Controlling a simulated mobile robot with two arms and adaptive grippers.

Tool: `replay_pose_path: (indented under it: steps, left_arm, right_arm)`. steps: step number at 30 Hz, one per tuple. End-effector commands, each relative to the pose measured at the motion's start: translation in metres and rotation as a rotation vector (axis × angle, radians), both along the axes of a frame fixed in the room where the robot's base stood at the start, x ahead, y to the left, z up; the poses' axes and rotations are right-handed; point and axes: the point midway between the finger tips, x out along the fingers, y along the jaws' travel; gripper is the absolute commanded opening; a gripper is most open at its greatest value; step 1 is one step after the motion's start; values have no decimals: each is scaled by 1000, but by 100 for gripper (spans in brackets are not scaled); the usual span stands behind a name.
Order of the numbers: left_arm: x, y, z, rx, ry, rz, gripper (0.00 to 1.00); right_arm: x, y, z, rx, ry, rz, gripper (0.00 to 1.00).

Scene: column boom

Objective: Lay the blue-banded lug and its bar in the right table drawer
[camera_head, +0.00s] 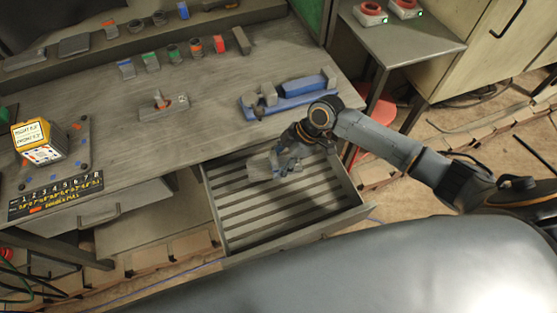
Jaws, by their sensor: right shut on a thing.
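The right table drawer (237,222) is pulled open below the table front, with a slatted floor. My right gripper (278,163) reaches down into its back part from the right. It is shut on a grey block-like piece (259,168), which appears to be the lug. No blue band can be made out on it. The bar cannot be told apart from the fingers, and whether the piece touches the drawer floor is unclear. My left gripper is not in view.
A blue holder (290,98) with grey parts lies on the table (215,110) behind the drawer. Several colour-banded pieces line the back. A small fixture (163,107) stands mid-table. A yellow-topped box (38,142) is at left. The drawer's front half is bare.

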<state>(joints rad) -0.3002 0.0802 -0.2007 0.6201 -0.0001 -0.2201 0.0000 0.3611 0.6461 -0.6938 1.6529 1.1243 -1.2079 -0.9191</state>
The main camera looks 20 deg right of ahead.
Motion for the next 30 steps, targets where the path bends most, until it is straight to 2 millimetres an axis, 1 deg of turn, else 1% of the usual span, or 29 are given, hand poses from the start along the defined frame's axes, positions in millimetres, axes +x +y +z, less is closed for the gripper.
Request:
replay_pose_path:
  steps: [1,18,30]
  left_arm:
    - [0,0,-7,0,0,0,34]
    - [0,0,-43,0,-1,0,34]
    - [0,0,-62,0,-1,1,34]
  right_arm:
    - [1,1,-5,4,-4,-1,2]
    - [1,1,-46,3,-3,-1,2]
    - [1,1,-73,4,-4,-1,2]
